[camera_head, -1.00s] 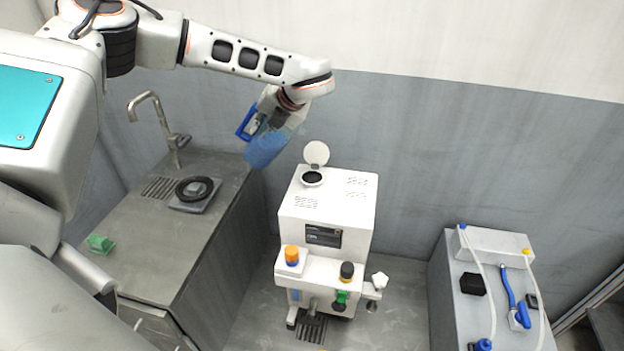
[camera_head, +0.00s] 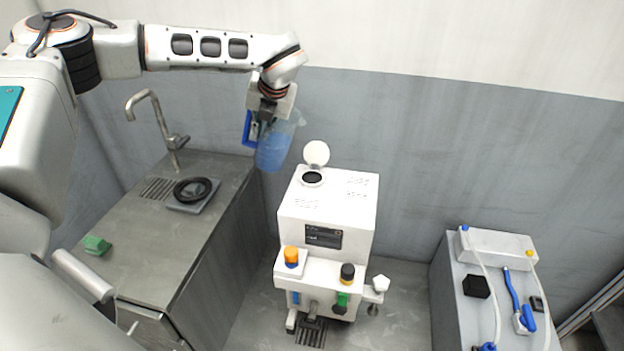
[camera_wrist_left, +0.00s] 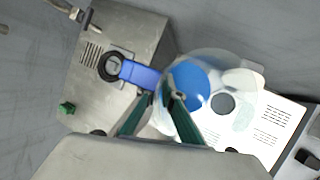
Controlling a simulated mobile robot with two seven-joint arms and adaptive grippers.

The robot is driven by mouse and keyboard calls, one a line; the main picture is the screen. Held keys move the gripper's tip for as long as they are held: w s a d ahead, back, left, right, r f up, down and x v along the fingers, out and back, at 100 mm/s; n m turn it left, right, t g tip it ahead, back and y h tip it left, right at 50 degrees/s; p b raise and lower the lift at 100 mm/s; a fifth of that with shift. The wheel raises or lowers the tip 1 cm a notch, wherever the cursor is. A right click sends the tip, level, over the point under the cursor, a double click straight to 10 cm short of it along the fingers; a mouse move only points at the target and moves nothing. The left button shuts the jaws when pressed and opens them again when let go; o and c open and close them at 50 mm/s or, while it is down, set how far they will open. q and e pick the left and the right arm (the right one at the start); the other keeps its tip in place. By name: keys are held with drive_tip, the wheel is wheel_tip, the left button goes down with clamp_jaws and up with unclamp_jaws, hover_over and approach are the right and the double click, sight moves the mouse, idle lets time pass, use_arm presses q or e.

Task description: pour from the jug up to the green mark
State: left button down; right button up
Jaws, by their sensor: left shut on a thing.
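The clear jug (camera_head: 275,146) with blue liquid and a blue handle (camera_head: 248,128) hangs from my left gripper (camera_head: 268,116), which is shut on it. It is held nearly upright in the air, left of and above the white machine (camera_head: 327,210). In the left wrist view the fingers (camera_wrist_left: 165,100) close by the handle (camera_wrist_left: 140,75), and the blue liquid (camera_wrist_left: 190,88) shows inside the jug. The machine's round filler opening (camera_head: 312,179) is uncovered, its white lid (camera_head: 316,153) standing up. I cannot make out a green mark. My right gripper is not in view.
A steel counter (camera_head: 140,240) with a tap (camera_head: 157,125), a black ring on a grey plate (camera_head: 194,193) and a green block (camera_head: 97,245) is at left. A grey cabinet (camera_head: 450,300) with tubes stands at right.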

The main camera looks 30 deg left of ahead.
use_arm(q)
drive_tip(key=shift+w+d+f+n+t+h+b, duration=0.2)
drive_tip(key=shift+d+f+h+b, duration=0.25)
drive_tip(key=shift+h+b, duration=0.35)
drive_tip(key=shift+w+d+f+n+t+h+b, duration=0.1)
drive_tip(key=shift+d+f+t+h+b, duration=0.15)
drive_tip(key=shift+f+h+b, duration=0.4)
drive_tip(key=shift+r+h, duration=0.25)
drive_tip(key=shift+r, duration=0.05)
idle(0.3)
drive_tip(key=shift+r+p, duration=2.4)
drive_tip(key=shift+r, duration=0.5)
